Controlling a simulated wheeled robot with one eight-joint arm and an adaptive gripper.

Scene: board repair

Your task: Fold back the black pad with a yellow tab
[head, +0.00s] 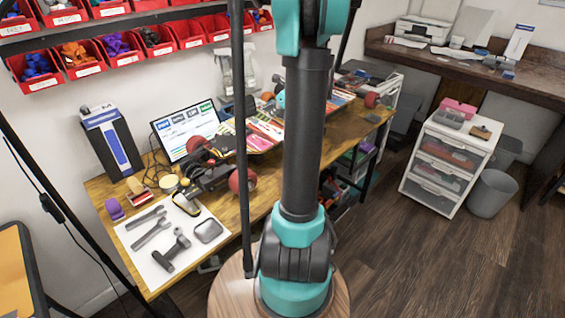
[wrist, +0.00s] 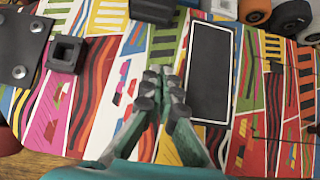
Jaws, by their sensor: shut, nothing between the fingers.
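A flat black rectangular pad (wrist: 210,75) with a pale border lies on a brightly patterned board (wrist: 112,80) in the wrist view. I cannot make out a separate yellow tab on it; yellow stripes of the board's pattern lie around it. My gripper (wrist: 156,78) is shut and empty, its fingertips together over the board, just left of the pad. I cannot tell whether it touches the board. In the head view my arm hides the gripper and the pad; part of a patterned board (head: 263,134) shows on the workbench.
In the wrist view, a black square block (wrist: 66,53) and a dark metal plate (wrist: 24,48) sit at the left. An orange wheel (wrist: 255,11) and dark wheels are at the upper right. In the head view, tools on a white mat (head: 146,262) occupy the bench's near left end.

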